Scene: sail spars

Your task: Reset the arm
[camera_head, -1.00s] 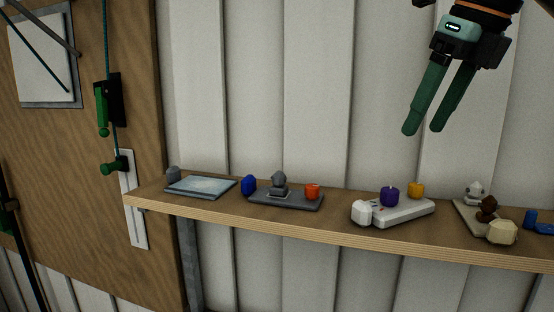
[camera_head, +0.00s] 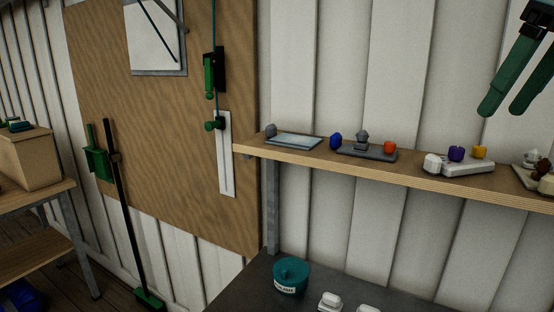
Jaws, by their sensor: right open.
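My right gripper (camera_head: 506,108) shows at the upper right of the head view, with its two green fingers pointing down and to the left. It is open, with a gap between the fingertips and nothing between them. In the picture it hangs above the right part of the wooden shelf (camera_head: 408,186), apart from it. The upper part of my right arm is cut off by the frame edge. My left gripper is not in view.
The shelf holds a pale blue panel (camera_head: 294,141), a dark tray (camera_head: 372,154) and a white tray (camera_head: 470,169) with small coloured pieces. A teal pot (camera_head: 290,275) stands on a dark surface (camera_head: 256,292) below. A wooden board (camera_head: 160,100) with green-handled fittings is left.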

